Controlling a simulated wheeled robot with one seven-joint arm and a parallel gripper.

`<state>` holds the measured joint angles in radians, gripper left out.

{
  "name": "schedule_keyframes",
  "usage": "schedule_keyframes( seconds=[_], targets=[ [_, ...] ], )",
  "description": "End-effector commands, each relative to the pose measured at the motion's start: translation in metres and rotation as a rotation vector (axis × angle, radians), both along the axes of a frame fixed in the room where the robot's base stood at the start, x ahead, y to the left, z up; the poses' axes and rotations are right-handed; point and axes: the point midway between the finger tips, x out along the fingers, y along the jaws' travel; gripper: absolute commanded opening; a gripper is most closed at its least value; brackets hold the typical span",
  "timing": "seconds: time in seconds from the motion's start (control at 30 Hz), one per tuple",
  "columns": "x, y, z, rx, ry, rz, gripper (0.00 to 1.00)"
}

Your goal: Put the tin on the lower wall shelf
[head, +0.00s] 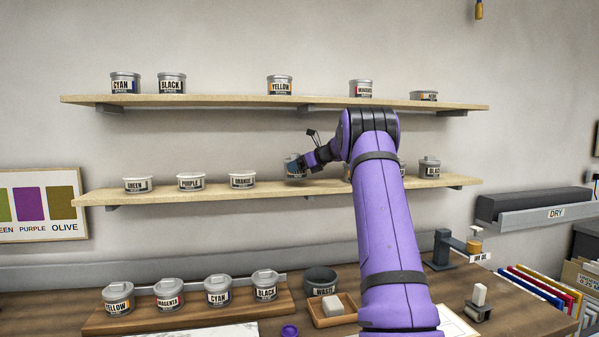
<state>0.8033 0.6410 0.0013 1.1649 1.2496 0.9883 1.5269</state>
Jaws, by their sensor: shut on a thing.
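The lower wall shelf (225,194) is a long pale wooden board on the wall. My arm reaches up across the right part of the view, and my gripper (297,164) is at the shelf's middle. The gripper is shut on a tin (294,173), small and greyish, mostly hidden by the dark fingers. The tin is upright or nearly so, right of the ORANGE tin (242,180). I cannot tell whether its base touches the board. GREEN (137,184) and PURPLE (190,182) tins stand farther left on this shelf.
A BLACK tin (430,168) stands at the lower shelf's right end; my arm hides much of what is beside it. The upper shelf (225,101) overhead carries several tins. Lidded tins (217,291) stand on the bench. Bare board lies between the ORANGE tin and my gripper.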

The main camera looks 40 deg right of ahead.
Motion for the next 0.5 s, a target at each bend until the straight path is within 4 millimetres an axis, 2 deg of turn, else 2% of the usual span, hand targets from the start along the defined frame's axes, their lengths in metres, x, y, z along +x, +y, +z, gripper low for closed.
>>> schedule_keyframes(
  seconds=[0.13,0.5],
  targets=[
    [0.0,0.0,-0.016,0.001,-0.001,-0.001,0.5],
    [0.0,0.0,-0.019,0.0,-0.002,-0.001,0.5]
  ],
)
